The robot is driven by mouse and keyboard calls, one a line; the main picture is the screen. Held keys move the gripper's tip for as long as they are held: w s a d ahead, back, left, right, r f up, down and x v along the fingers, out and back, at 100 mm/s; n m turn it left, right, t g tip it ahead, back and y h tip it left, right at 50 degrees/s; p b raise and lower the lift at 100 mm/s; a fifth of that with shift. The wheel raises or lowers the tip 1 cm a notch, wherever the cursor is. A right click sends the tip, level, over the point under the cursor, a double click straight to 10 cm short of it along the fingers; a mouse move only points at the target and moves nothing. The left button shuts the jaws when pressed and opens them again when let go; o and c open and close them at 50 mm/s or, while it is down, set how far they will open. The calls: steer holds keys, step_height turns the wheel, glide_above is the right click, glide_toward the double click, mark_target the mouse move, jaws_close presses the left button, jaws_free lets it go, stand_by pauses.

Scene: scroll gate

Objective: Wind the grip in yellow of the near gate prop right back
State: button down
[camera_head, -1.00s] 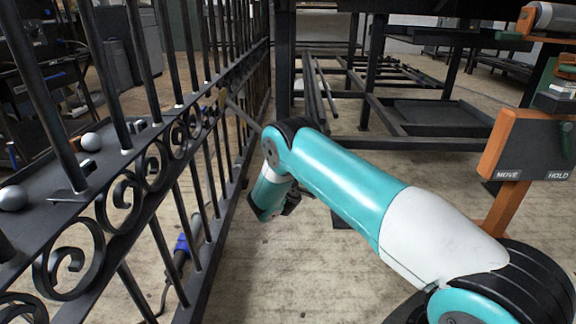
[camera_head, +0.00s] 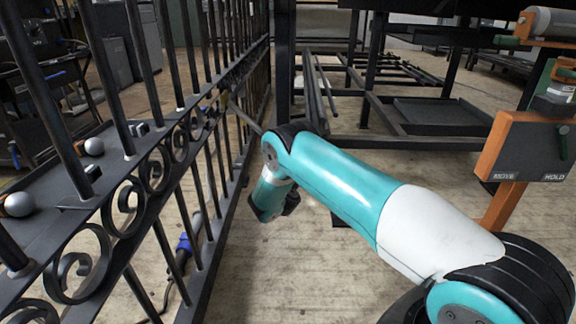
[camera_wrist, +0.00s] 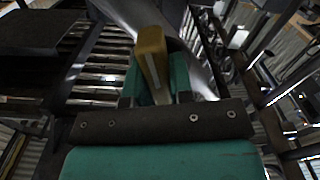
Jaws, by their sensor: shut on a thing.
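The yellow grip (camera_wrist: 151,52) shows in the wrist view as a worn, ochre bar with a pale stripe. It stands tilted between the teal fingers of my gripper (camera_wrist: 158,82), which are shut on it. A grey metal bar lies behind it. In the head view, the black iron gate (camera_head: 152,170) with scrollwork runs along the left. A thin rod (camera_head: 242,117) slants from a tan piece (camera_head: 223,100) on the gate towards my arm. My arm hides the rod's lower end, and my fingers and the yellow grip cannot be made out there.
An orange stand holds a dark MOVE/HOLD panel (camera_head: 528,146) at right. Dark metal racks (camera_head: 430,110) stand at the back. Two silver balls (camera_head: 18,204) lie on a dark shelf at left. A blue-and-grey tool (camera_head: 186,244) lies beyond the gate. Bare floor lies between gate and racks.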

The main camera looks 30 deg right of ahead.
steer(key=shift+m+p, duration=0.4)
steer(key=shift+m, duration=1.5)
steer(key=shift+s, duration=0.1)
steer(key=c, duration=1)
jaws_free()
steer(key=p+v, duration=1.7)
steer(key=p, duration=0.7)
